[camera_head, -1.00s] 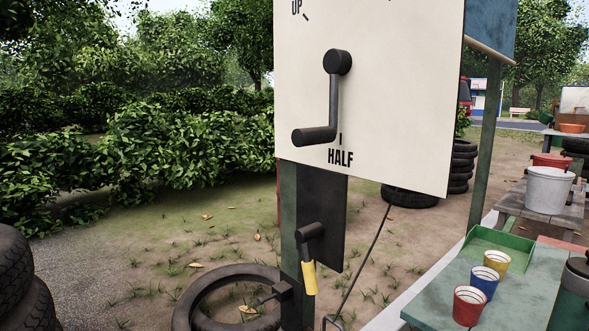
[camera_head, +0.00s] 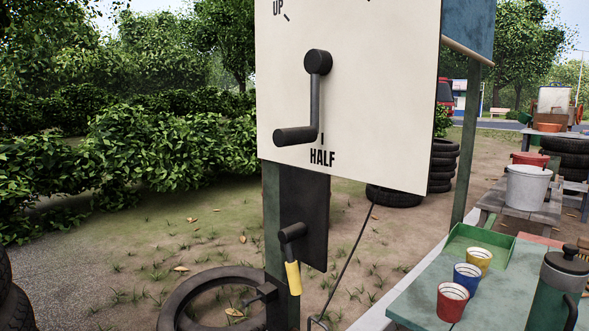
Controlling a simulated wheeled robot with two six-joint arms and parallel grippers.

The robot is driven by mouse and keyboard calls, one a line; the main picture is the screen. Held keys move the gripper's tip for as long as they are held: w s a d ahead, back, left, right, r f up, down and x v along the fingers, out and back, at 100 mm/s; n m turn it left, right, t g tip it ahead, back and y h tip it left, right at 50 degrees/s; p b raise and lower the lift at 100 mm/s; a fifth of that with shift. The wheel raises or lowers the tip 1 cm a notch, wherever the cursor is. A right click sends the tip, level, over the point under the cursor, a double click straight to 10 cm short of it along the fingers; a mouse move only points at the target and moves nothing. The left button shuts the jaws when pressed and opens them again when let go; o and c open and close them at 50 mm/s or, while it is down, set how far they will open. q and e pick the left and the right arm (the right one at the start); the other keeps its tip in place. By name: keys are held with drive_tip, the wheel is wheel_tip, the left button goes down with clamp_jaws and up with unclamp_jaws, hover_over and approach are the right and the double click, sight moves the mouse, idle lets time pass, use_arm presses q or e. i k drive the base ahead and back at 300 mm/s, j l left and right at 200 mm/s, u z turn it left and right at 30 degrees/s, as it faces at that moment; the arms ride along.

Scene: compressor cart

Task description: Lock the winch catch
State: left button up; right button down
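A dark lever with a yellow grip (camera_head: 293,278) hangs down and slightly right from a pivot on a dark plate (camera_head: 312,215) below the white board; it looks like the winch catch. Above it, a dark crank handle (camera_head: 315,95) is mounted on the white board (camera_head: 385,80). The crank arm points down, with its grip to the left, beside the word HALF. A dark block (camera_head: 263,292) sticks out left of the post, near the catch. Neither of my grippers shows in the head view.
A green bench (camera_head: 420,297) at the lower right holds red, blue and yellow cups (camera_head: 466,277) and a dark green flask (camera_head: 556,290). A tyre (camera_head: 190,295) lies on the ground at lower left. A thin rod or cable (camera_head: 350,255) slants down right of the catch.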

sight(296, 232)
drive_tip(key=j+z, duration=0.4)
drive_tip(key=k+j+z, duration=0.15)
drive_tip(key=z, duration=0.25)
